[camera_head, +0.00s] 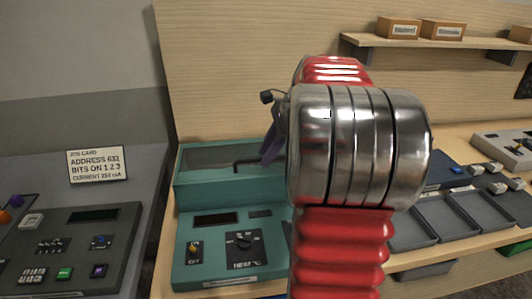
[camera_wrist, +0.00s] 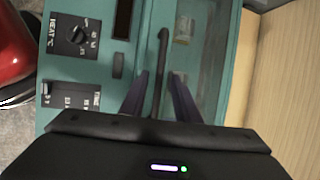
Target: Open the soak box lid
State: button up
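The soak box is a teal unit (camera_head: 182,225) at the centre of the head view. Its lid, with a glassy window (camera_head: 208,156), forms the raised rear part and looks shut. A dark bent handle (camera_head: 243,162) stands on the lid; it also shows in the wrist view (camera_wrist: 162,48). My gripper (camera_head: 272,145) is at the handle, partly hidden behind my arm in the head view. In the wrist view my gripper (camera_wrist: 160,88) has its two fingers apart, one on each side of the handle bar, with gaps visible. Contact lower down is hidden.
The front panel has a heat dial (camera_head: 243,240), a switch (camera_head: 193,250) and a dark display (camera_head: 215,219). A grey console (camera_head: 70,245) and a job card (camera_head: 97,164) are at left. Grey trays (camera_head: 445,215) are at right, below a shelf with boxes (camera_head: 400,28).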

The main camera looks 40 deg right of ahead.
grip_shut()
dwell(0.3)
